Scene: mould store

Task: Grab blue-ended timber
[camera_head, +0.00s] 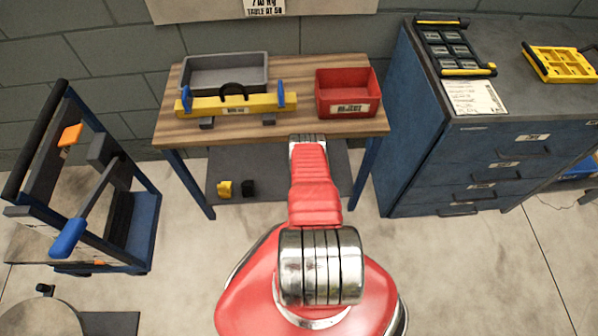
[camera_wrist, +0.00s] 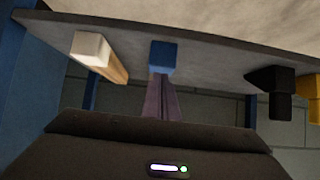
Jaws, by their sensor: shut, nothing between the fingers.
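The blue-ended timber (camera_wrist: 163,57) shows in the wrist view just above the middle. Its square blue end faces me, and its dull purple-grey length runs back behind my gripper's top edge. A white-ended timber (camera_wrist: 91,48) with a pale wooden length lies to its left. Both lie on the grey lower shelf (camera_wrist: 215,50), which appears upside down in this view. My gripper (camera_wrist: 160,125) is a dark shape across the bottom, shut and empty, apart from the timber. In the head view my arm reaches toward the bench, and I cannot make out the timbers there.
The shelf sits beneath a wooden-topped bench (camera_head: 293,122) with blue legs. A black block (camera_wrist: 280,92) and a yellow block (camera_wrist: 313,96) lie on it. A blue trolley (camera_head: 145,222) stands left and a blue drawer cabinet (camera_head: 425,160) right. Floor before the bench is open.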

